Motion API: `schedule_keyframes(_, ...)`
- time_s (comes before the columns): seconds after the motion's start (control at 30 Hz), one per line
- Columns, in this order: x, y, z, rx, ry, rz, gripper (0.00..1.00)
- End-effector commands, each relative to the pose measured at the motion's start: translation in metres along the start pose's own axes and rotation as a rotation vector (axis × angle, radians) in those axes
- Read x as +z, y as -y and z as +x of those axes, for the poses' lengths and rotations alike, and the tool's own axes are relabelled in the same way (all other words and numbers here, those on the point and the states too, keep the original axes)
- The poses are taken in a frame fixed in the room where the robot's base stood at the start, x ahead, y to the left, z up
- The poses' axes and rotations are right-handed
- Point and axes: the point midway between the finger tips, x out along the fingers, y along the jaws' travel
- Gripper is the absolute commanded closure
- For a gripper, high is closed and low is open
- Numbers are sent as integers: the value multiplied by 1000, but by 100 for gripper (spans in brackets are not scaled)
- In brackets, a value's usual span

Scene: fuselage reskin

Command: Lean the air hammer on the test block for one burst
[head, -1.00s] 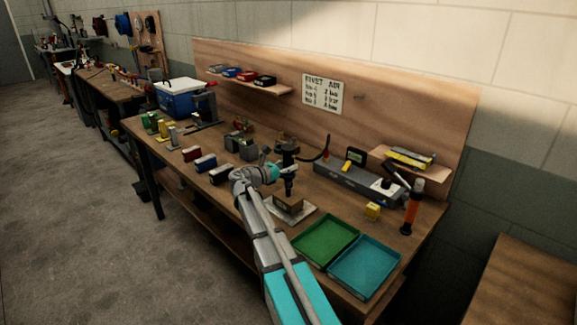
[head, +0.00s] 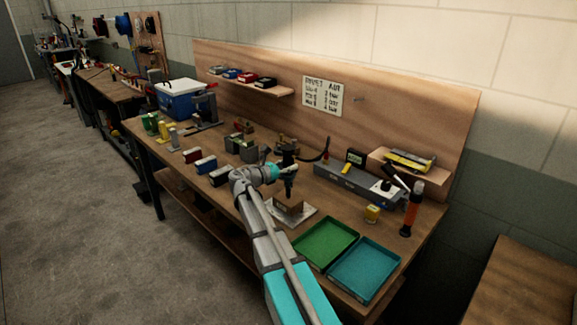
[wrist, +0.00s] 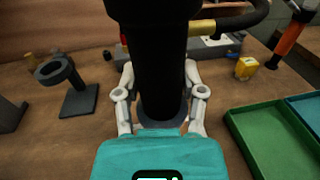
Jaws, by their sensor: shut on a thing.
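The air hammer (head: 288,158) is a dark, upright tool with a black hose at its top. In the wrist view its black body (wrist: 160,70) fills the middle, with a brass-coloured hose fitting at its right. My gripper (head: 279,172) is shut around the hammer; its two pale fingers flank the body in the wrist view (wrist: 161,95). The brown test block (head: 289,208) sits on a light metal plate (head: 305,214) below the hammer. The hammer's lower end is just over or on the block; I cannot tell if they touch. The block is hidden in the wrist view.
Green tray (head: 325,244) and teal tray (head: 364,270) lie right of the block. A yellow block (head: 372,214), an orange-and-black tool (head: 411,208) and a long grey fixture (head: 350,184) stand behind. A dark ring stand (wrist: 77,90) is at left in the wrist view.

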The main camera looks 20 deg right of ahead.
Motion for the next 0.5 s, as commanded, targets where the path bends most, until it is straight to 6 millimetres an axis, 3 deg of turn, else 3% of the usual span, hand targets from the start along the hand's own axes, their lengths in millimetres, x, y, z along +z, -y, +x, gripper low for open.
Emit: schedule_keyframes(0.5,25,0,0,0,4,-1,100)
